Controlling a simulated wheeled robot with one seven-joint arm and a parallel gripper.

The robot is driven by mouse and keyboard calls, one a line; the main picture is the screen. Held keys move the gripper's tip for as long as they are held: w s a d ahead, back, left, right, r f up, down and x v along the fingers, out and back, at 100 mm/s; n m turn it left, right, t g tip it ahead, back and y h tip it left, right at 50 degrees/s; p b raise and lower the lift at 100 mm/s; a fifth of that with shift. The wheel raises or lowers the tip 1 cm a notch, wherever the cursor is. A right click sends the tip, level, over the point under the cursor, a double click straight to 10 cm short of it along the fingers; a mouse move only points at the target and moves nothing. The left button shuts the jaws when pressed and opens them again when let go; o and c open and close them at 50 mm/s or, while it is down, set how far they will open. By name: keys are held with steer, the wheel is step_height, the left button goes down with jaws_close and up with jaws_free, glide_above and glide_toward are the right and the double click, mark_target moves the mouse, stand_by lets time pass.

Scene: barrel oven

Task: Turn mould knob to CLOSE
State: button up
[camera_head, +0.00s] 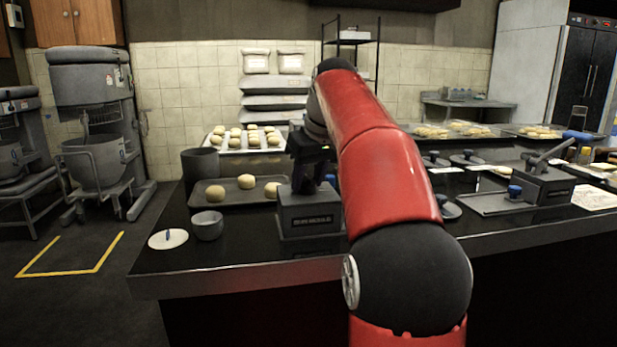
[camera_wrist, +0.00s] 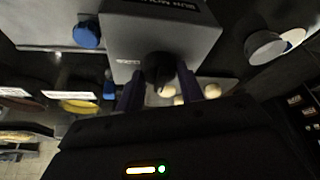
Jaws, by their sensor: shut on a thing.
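The mould (camera_head: 309,214) is a dark grey box with a label plate on its front, standing on the black counter. In the wrist view the mould (camera_wrist: 165,35) fills the top middle, with part of its label showing. My gripper (camera_wrist: 162,85) is shut on the knob. In the head view my gripper (camera_head: 312,176) is dark, above the mould and hides the knob. I cannot read which way the knob points; a small white mark on the face is blurred.
A tray with dough balls (camera_head: 222,195) lies behind and left of the mould. A grey bowl (camera_head: 207,226) and a white lid (camera_head: 168,239) are at the left. A lever press (camera_head: 540,180) stands at the right. The counter's front edge (camera_head: 230,273) is clear.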

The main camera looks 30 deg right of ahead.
steer(key=shift+m, duration=0.3)
steer(key=m+h, duration=0.2)
steer(key=m, duration=0.2)
steer(key=shift+a, duration=0.2)
steer(key=m, duration=0.2)
steer(key=m+g+h, duration=0.1)
steer(key=m, duration=0.1)
steer(key=shift+w+a+m+h, duration=0.1)
steer(key=shift+w+m+h, duration=0.05)
steer(key=shift+m+h, duration=0.2)
steer(key=m+g+h, duration=0.1)
steer(key=m, duration=0.3)
steer(key=shift+w+m, duration=0.1)
steer(key=shift+m, duration=0.25)
steer(key=shift+m+g+h, duration=0.25)
steer(key=shift+m+g, duration=0.65)
steer(key=shift+m, duration=1)
steer(key=o, duration=1)
